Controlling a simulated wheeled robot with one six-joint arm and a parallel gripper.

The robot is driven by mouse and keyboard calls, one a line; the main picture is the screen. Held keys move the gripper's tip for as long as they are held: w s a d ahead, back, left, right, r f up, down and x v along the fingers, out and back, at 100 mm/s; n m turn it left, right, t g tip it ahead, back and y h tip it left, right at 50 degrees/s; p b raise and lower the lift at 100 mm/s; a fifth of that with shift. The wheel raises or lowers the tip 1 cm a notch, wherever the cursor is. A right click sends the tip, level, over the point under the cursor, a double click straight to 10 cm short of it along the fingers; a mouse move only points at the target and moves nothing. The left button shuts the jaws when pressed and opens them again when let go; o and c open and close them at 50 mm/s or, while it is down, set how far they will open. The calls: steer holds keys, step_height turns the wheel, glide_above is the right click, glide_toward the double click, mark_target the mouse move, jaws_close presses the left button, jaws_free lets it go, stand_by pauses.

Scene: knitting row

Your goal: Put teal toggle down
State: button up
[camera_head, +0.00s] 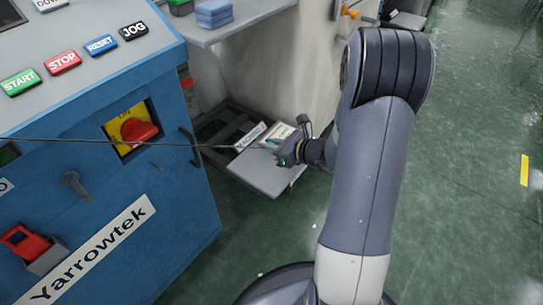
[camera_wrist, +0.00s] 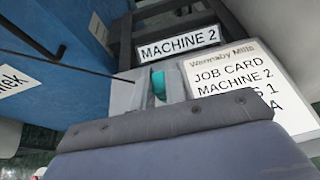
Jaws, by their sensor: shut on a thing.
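The teal thing, which I take to be the toggle (camera_wrist: 159,84), shows as a small upright piece just beyond my gripper's dark body in the wrist view. My gripper (camera_wrist: 160,98) is shut on it; the fingertips are mostly hidden. In the head view my gripper (camera_head: 282,157) is low over a light grey tray-like surface (camera_head: 268,181), beside the blue machine; the toggle cannot be made out there. I cannot tell whether the toggle touches the surface.
A MACHINE 2 label (camera_wrist: 178,48) and a job card (camera_wrist: 235,80) lie beyond the gripper. A thin dark line (camera_head: 100,141) runs from the left to near it. The blue machine (camera_head: 190,215) has a red knob (camera_head: 137,130) and a handle (camera_head: 190,146). Open floor lies right.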

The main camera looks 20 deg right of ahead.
mark_target(271, 160)
steer(key=shift+f+b, duration=0.7)
steer(key=shift+f, duration=1)
steer(key=shift+f, duration=0.2)
steer(key=o, duration=0.5)
steer(key=shift+c, duration=0.2)
steer(key=shift+r, duration=0.1)
